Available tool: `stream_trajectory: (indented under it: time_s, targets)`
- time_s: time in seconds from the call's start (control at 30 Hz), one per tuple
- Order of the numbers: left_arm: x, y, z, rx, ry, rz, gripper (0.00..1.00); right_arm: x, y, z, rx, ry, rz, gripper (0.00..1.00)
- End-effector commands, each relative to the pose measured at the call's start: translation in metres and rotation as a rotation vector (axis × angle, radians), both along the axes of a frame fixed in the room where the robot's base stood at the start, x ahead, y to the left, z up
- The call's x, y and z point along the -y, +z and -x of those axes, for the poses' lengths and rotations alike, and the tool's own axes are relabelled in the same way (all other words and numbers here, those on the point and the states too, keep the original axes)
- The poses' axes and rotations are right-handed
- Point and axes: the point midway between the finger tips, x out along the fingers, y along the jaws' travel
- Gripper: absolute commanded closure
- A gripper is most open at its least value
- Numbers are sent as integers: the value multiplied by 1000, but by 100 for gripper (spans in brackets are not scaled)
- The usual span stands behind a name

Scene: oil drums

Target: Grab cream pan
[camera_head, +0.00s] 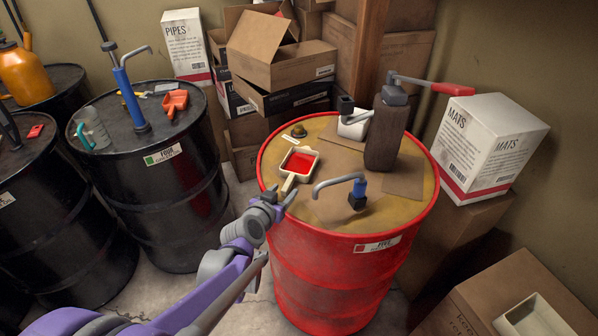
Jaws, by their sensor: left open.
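The cream pan (313,155) sits on top of the red oil drum (330,275), near its left rim. It holds red liquid, and its short handle points toward the front left. My left gripper (281,197) is at the drum's left rim, right by the end of the pan's handle. Its jaws are open; I cannot tell whether they touch the handle. My right gripper is not in view.
On the red drum stand a pump with a blue base (358,190), a dark brown canister (386,130) and a small white container (353,126). Black drums (165,185) stand at left. Cardboard boxes (280,50) and a MATS box (488,147) stand behind and right. A cream tray (535,316) lies bottom right.

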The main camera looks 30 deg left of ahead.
Motion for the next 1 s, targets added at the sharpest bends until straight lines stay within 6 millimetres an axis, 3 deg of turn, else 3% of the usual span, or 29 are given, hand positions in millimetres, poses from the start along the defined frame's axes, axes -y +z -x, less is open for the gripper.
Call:
stream_trajectory:
  time_s: [0.17, 0.5, 0.8, 1.0]
  targets:
    - [-2, -4, -10, 0, 0, 0, 43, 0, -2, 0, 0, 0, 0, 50]
    - [-12, -20, -49, 0, -1, -1, 43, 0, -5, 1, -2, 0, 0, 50]
    - [-13, -22, -53, 0, -1, 0, 43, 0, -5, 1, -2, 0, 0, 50]
    - [-13, -22, -53, 0, -1, 0, 78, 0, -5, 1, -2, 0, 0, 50]
